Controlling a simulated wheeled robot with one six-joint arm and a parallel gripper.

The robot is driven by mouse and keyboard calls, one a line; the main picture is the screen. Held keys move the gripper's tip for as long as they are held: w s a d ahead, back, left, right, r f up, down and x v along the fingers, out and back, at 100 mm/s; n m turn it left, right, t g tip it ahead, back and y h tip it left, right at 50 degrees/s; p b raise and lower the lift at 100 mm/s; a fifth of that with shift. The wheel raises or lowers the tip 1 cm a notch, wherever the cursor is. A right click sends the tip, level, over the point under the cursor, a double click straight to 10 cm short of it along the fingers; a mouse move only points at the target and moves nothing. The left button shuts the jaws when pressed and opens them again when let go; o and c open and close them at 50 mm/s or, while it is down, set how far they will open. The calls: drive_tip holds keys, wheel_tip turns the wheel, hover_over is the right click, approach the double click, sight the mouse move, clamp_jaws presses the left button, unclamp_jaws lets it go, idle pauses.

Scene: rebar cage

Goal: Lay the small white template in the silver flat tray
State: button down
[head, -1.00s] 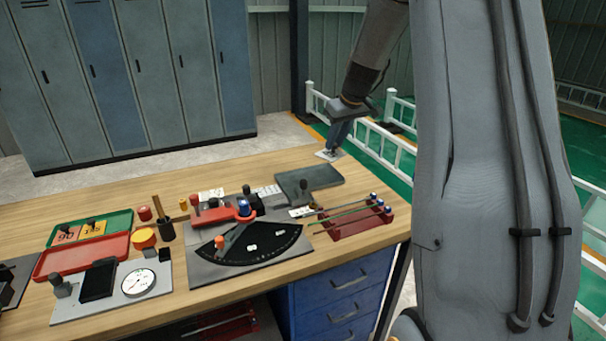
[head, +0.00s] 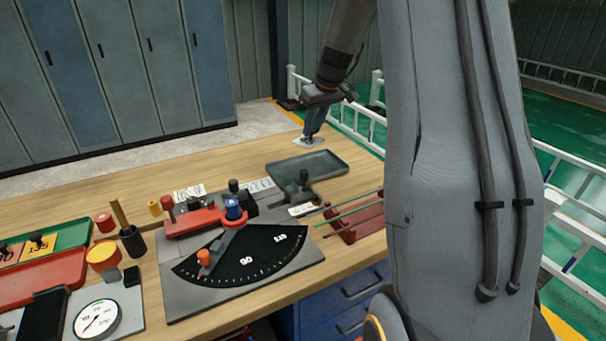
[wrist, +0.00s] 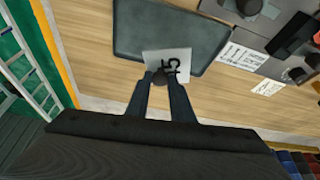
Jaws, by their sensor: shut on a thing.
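The small white template (wrist: 183,58) is a thin pale plate with dark figures and a dark knob; the figures look upside down in the wrist view. My gripper (wrist: 160,78) is shut on its knob. In the head view my gripper (head: 308,136) and the template (head: 300,142) are just behind the far edge of the silver flat tray (head: 300,165). The tray is grey, shallow, raised at the rim and looks empty. In the wrist view the template overlaps the edge of the tray (wrist: 135,30). Its height above the table is unclear.
A protractor plate (head: 180,290) with a blue-knobbed arm stands left of the tray. A dark-knobbed piece (head: 302,190) is close before the tray, with a red rack (head: 360,225) to its right. White railings (head: 360,125) stand behind the table. Bare wood lies left of the tray.

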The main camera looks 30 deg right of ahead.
sight(316, 142)
drive_tip(key=shift+w+f, duration=0.3)
drive_tip(key=shift+f, duration=0.45)
wheel_tip(316, 142, down, 9)
drive_tip(key=shift+f+p, duration=0.15)
drive_tip(key=shift+p, duration=0.9)
drive_tip(key=shift+f, duration=0.15)
drive_tip(key=c, duration=1.5)
unclamp_jaws()
drive_tip(key=shift+c, duration=0.2)
drive_tip(key=shift+r, duration=0.35)
drive_tip(key=b+v, duration=0.3)
drive_tip(key=v, duration=0.8)
drive_tip(key=shift+s+d+r, duration=0.1)
drive_tip(key=shift+s+r, duration=0.1)
drive_tip(key=shift+r, duration=0.05)
